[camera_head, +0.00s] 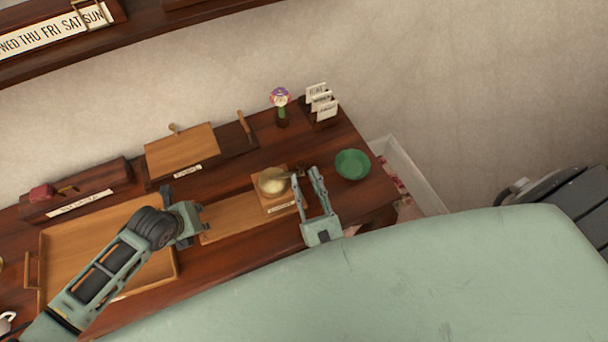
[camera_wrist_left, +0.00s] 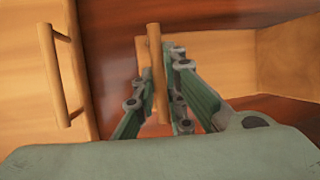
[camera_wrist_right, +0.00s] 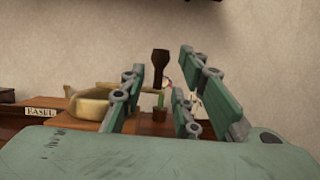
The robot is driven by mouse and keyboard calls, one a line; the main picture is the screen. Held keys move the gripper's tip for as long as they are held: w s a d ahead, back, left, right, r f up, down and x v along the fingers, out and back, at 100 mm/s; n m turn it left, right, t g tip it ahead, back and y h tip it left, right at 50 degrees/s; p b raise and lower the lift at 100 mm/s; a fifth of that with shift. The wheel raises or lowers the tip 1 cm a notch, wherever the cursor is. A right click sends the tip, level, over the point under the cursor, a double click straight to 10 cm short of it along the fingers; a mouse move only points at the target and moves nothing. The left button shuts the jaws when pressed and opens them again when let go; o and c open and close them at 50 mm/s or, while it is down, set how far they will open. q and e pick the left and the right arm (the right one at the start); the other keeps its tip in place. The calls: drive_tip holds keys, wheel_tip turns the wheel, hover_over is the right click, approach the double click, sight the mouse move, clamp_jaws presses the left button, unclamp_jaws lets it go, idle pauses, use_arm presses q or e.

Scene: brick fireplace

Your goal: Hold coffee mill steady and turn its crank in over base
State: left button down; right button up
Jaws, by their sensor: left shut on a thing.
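The coffee mill has a brass bowl (camera_head: 272,181) on a square wooden block at the right end of a wooden base board (camera_head: 228,217). The bowl also shows in the right wrist view (camera_wrist_right: 88,104). The crank's dark knob (camera_wrist_right: 160,58) stands upright on a thin arm. My right gripper (camera_head: 306,172) is open, with the knob between and beyond its fingers in its wrist view; contact cannot be told. My left gripper (camera_head: 200,214) is at the board's left end. In the left wrist view it is shut on an upright wooden bar handle (camera_wrist_left: 156,72).
A large wooden tray (camera_head: 60,238) lies left, beneath my left arm. A green bowl (camera_head: 352,164) stands right of the mill. Behind are a flower figure (camera_head: 280,98), a card holder (camera_head: 322,104) and a raised wooden board (camera_head: 182,150).

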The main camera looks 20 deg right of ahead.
drive_tip(key=shift+w+d+r, duration=0.1)
drive_tip(key=shift+w+r, duration=0.15)
drive_tip(key=shift+w, duration=0.45)
drive_tip(key=shift+c, duration=0.4)
clamp_jaws()
